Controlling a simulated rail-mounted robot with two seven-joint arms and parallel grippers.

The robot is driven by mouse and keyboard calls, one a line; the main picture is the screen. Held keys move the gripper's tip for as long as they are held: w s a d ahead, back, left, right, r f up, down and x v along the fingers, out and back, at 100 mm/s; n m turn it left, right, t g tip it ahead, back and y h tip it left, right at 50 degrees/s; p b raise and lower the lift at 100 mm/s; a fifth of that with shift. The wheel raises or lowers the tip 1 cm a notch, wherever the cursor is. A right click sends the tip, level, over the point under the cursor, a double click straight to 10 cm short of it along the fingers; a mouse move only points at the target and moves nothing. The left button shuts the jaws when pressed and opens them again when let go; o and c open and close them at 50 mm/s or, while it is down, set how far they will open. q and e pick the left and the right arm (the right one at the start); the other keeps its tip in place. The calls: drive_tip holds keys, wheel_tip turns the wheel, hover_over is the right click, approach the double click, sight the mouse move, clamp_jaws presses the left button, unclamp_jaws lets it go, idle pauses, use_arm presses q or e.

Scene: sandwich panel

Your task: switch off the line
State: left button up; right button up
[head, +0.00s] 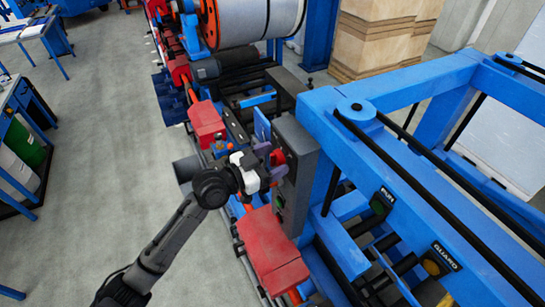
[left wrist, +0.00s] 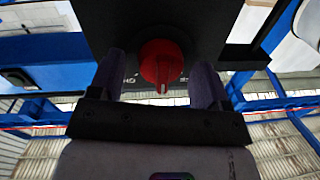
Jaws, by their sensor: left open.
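The grey control box (head: 296,150) stands on the line beside the blue frame. A red rotary knob (left wrist: 161,62) is on its dark face in the left wrist view; its narrow handle points down in that picture. Pale lettering beside the knob is mostly hidden and unreadable. My left gripper (head: 271,165) is at the box face, open, with one finger on each side of the knob. I cannot tell whether the fingers touch it. In the head view the gripper partly covers the knob. My right gripper is not in view.
Red covers (head: 272,250) run along the line below the box. The blue frame (head: 400,155) with RUN and GUARD labels rises close on the right. A large white roll (head: 262,20) is at the back. Grey floor (head: 110,130) on the left is clear.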

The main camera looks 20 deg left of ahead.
use_arm(q)
drive_tip(key=shift+d, duration=0.1)
drive_tip(key=c, duration=0.9)
